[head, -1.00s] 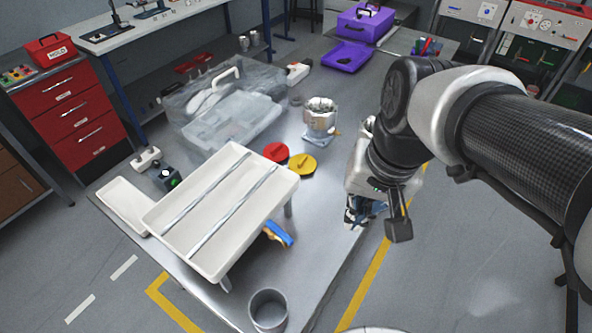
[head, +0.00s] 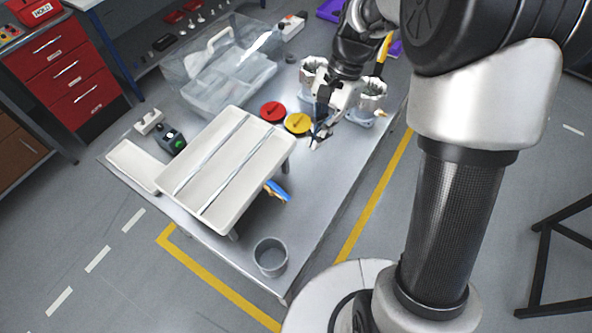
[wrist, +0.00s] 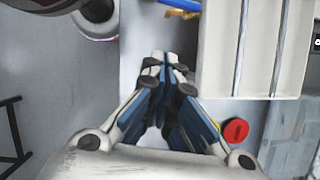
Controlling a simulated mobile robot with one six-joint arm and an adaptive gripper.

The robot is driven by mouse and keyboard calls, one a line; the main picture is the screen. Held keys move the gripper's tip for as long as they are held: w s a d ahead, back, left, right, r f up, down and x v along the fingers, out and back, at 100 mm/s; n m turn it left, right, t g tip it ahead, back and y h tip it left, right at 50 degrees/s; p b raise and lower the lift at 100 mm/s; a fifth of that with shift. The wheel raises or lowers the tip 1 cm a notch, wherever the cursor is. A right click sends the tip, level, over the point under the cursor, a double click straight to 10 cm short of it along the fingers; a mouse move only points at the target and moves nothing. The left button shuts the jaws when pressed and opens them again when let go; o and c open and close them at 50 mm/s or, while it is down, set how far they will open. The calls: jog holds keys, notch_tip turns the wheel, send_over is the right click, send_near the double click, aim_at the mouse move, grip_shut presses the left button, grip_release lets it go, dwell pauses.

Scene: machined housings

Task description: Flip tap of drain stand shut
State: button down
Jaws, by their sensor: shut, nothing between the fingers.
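The drain stand (head: 226,160) is a white tray on legs with two metal rods along it. It also fills the upper right of the wrist view (wrist: 223,55). Its tap has a blue lever (head: 277,191) below the tray's right side, beside a leg. In the wrist view the blue lever (wrist: 183,5) is cut by the top edge, with a bit of yellow beside it. My gripper (head: 316,143) is shut and empty, above the table right of the stand and apart from the tap. Its closed fingertips (wrist: 164,58) point toward the tap side in the wrist view.
A red lid (head: 273,111) and a yellow lid (head: 298,123) lie behind the stand near my gripper. Machined housings (head: 372,97) stand beyond. A grey cup (head: 270,256) stands at the front corner.

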aim_at(279, 192)
jog(key=s+a+f+b, duration=0.3)
jog(key=s+a+f, duration=0.2)
jog(key=f, duration=0.4)
jog(key=shift+a+f+b, duration=0.15)
jog(key=shift+a+b, duration=0.2)
jog(key=shift+b, duration=0.05)
jog(key=shift+s, duration=0.1)
